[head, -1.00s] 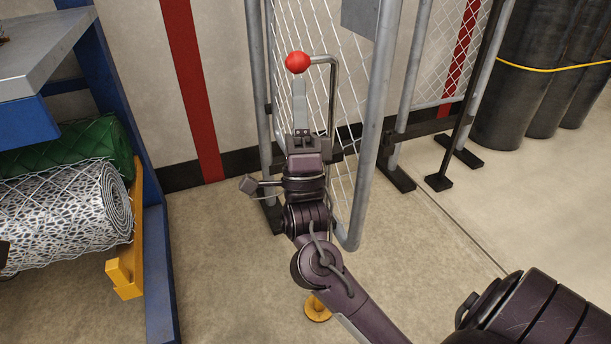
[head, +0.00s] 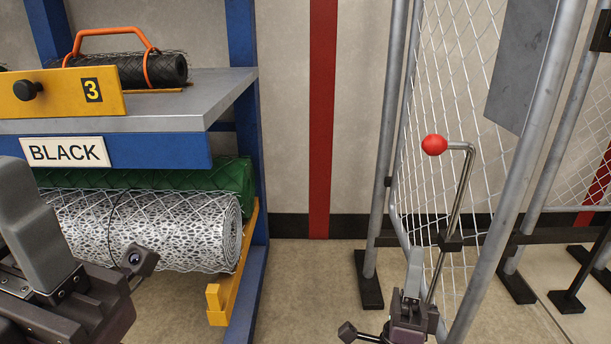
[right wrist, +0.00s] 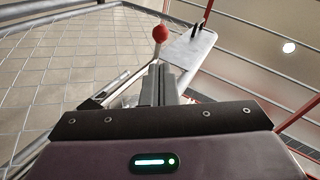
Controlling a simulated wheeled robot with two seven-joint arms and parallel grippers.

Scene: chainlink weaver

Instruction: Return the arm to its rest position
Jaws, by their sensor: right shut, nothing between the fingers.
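My right gripper (head: 413,262) is shut and empty at the bottom of the head view. It is well below the red ball knob (head: 433,145) and apart from it. In the right wrist view the gripper's closed fingers (right wrist: 163,80) point toward the red knob (right wrist: 160,33), which shows beyond their tips. The knob sits on a bent metal rod (head: 463,190) at the chain-link gate (head: 445,100). Part of my left gripper (head: 38,225) shows at the lower left edge as a grey finger; its opening cannot be made out.
A blue rack (head: 237,150) with a grey shelf (head: 215,90) stands at left. It holds a black mesh roll (head: 150,70) with an orange handle, and green (head: 235,180) and silver (head: 160,230) rolls below. Grey posts (head: 535,130) stand at right. Floor between rack and gate is clear.

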